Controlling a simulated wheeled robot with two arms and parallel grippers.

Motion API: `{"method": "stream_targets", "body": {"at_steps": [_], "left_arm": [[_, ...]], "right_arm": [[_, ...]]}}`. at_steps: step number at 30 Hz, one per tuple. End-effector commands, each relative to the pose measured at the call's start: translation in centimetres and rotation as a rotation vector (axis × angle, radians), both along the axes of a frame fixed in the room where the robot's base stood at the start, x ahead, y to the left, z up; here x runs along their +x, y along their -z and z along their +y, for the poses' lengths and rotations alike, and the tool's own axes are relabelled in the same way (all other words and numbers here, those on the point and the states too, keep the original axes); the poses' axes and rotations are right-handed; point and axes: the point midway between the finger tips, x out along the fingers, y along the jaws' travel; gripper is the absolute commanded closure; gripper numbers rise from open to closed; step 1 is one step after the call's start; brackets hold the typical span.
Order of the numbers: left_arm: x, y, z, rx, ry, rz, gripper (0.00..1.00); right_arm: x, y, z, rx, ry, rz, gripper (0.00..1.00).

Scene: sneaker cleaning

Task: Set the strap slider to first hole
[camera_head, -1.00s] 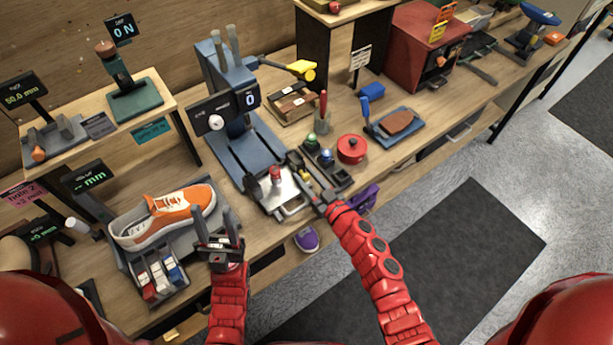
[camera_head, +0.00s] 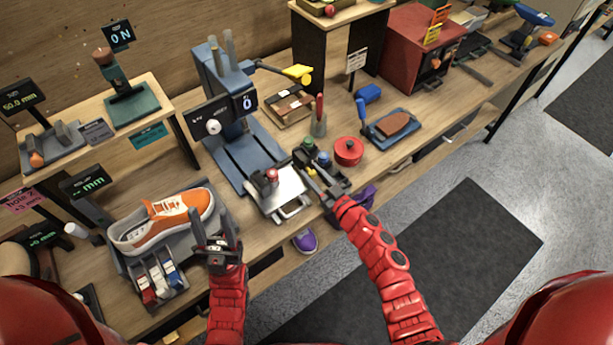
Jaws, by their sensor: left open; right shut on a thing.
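I cannot single out the strap slider with certainty. A metal plate fixture (camera_head: 290,186) with a red knob (camera_head: 271,175) and a looped front handle sits at the foot of the blue press (camera_head: 232,155). My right gripper (camera_head: 314,176) is just right of this plate, beside the dark tray with green and blue knobs (camera_head: 340,181). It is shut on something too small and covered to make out. My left gripper (camera_head: 215,232) is open and empty, right of the orange sneaker (camera_head: 170,218) on its grey stand.
A block of red, white and blue levers (camera_head: 157,279) stands before the sneaker. A purple shoe (camera_head: 305,241) is below the bench edge.

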Motion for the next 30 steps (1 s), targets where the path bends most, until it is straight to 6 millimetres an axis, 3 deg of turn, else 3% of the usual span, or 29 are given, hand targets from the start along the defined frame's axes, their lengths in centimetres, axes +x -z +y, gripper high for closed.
{"method": "stream_targets", "body": {"at_steps": [6,7,10,22,30], "left_arm": [[0.0,0.0,0.0,0.0,0.0,0.0,0.5],[0.0,0.0,0.0,0.0,0.0,0.0,0.5],[0.0,0.0,0.0,0.0,0.0,0.0,0.5],[0.0,0.2,0.0,0.0,0.0,0.0,0.5],[0.0,1.5,0.0,0.0,0.0,0.0,0.5]], "right_arm": [[0.1,-0.1,-0.2,0.001,0.004,-0.001,1.0],[0.1,-0.1,-0.2,0.001,0.005,-0.001,0.53],[0.1,-0.1,-0.2,0.001,0.004,-0.001,0.36],[-0.5,0.1,-0.6,-0.001,0.004,0.0,0.36],[-4.5,0.5,-3.3,-0.002,0.002,0.001,0.36]]}}
